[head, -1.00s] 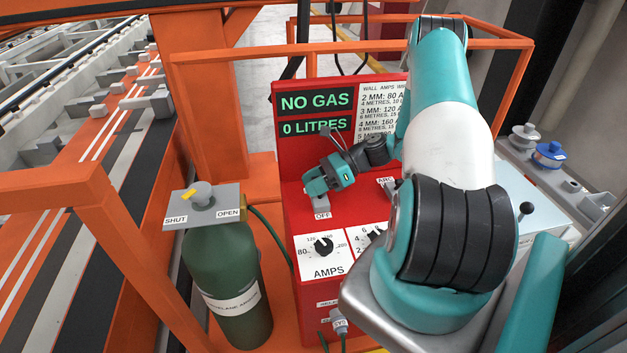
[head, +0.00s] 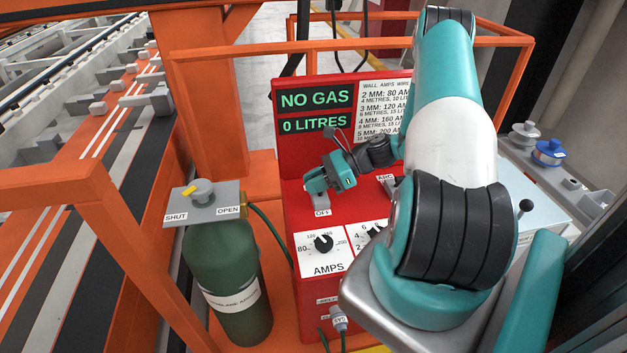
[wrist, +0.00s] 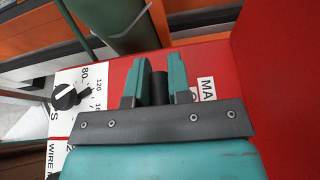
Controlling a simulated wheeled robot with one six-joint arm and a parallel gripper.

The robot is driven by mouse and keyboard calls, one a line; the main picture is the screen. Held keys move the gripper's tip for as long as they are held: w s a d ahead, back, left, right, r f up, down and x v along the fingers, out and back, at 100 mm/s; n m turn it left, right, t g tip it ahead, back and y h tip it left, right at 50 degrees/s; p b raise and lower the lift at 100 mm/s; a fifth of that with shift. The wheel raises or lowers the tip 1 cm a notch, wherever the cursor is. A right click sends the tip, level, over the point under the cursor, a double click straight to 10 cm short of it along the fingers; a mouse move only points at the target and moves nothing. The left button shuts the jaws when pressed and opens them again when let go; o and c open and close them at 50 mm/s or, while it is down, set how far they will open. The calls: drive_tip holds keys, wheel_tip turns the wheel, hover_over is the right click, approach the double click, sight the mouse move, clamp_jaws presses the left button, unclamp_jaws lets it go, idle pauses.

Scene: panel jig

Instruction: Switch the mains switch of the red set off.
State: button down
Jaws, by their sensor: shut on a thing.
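The red set (head: 292,160) stands in the middle of the head view. Its lit panel reads "NO GAS" (head: 316,99) and "0 LITRES". My gripper (head: 316,186) is low over the set's sloping top, at the mains switch. In the wrist view, a dark upright lever, the mains switch (wrist: 160,87), stands between the two teal fingers of my gripper (wrist: 161,78). The fingers are shut on it. A partly hidden label beside it starts with "MA" (wrist: 207,82). In the head view an "OFF" label (head: 322,212) shows just below the gripper; the lever itself is hidden there.
An AMPS dial (head: 323,243) and a second dial lie in front of the switch. An "ARC" label (head: 386,178) is to the right. A green gas cylinder (head: 228,275) with a SHUT/OPEN valve stands at left. Orange frame rails (head: 130,235) surround the set.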

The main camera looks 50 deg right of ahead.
sight(317, 202)
drive_tip(key=shift+s+a+n+t+h+b, duration=0.15)
drive_tip(key=shift+s+n+t+h+b, duration=0.2)
drive_tip(key=shift+n, duration=0.25)
drive_tip(key=shift+s+a+n+t+h+b, duration=0.15)
drive_tip(key=shift+s+n+t+h+b, duration=0.15)
drive_tip(key=shift+n, duration=0.3)
drive_tip(key=shift+s+a+f+n+t+h+b, duration=0.1)
drive_tip(key=shift+s+a+n+t+h+b, duration=0.15)
drive_tip(key=shift+n+t+b, duration=0.45)
drive_tip(key=shift+s+a+f+n+t+h+b, duration=0.1)
drive_tip(key=shift+s+a+n+t+h+b, duration=0.25)
drive_tip(key=shift+n, duration=0.45)
drive_tip(key=shift+d, duration=0.1)
drive_tip(key=c, duration=1.1)
unclamp_jaws()
drive_tip(key=shift+y, duration=0.25)
